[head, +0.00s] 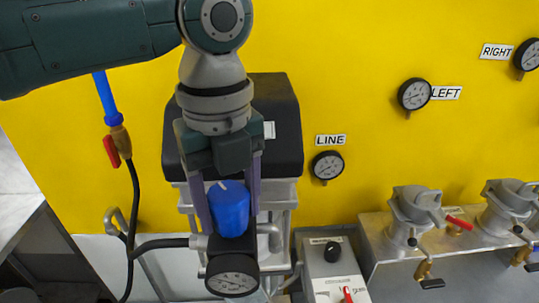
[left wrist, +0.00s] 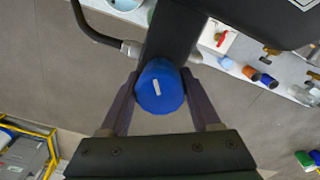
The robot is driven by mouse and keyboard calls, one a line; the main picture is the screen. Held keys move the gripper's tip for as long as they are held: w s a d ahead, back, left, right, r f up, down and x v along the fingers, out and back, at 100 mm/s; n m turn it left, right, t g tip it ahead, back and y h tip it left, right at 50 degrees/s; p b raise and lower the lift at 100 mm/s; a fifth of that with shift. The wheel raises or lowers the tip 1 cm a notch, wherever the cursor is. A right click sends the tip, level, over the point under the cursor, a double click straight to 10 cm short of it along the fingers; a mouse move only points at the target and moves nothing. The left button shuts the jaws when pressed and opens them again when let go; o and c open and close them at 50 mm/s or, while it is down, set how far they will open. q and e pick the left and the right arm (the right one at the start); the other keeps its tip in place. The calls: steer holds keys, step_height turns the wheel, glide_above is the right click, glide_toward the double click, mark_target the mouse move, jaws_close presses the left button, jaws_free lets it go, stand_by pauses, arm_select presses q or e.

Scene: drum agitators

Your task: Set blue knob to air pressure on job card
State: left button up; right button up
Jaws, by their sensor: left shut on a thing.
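The blue knob (head: 229,208) sits on top of a black regulator body in the head view, with a round pressure gauge (head: 232,275) on the front below it. My left gripper (head: 229,205) comes down from above, and its two purple fingers are shut on the knob's sides. In the left wrist view the blue knob (left wrist: 160,88) shows a white mark on its top, between the fingertips of the left gripper (left wrist: 160,95). The gauge's needle is too small to read surely. No job card can be made out. My right gripper is not in view.
A black box (head: 285,120) stands behind the regulator against the yellow wall. A grey control box (head: 330,262) with a black dial and red switch stands to the right. Wall gauges are labelled LINE (head: 327,165), LEFT (head: 414,94) and RIGHT (head: 527,55). Metal clamps (head: 417,215) stand further right.

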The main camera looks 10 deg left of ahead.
mark_target(228, 192)
arm_select(q)
steer(key=shift+d+m, duration=0.1)
steer(key=shift+m, duration=0.3)
steer(key=o, duration=1.4)
step_height(228, 192, up, 9)
steer(key=b, duration=0.4)
steer(key=shift+r, duration=0.5)
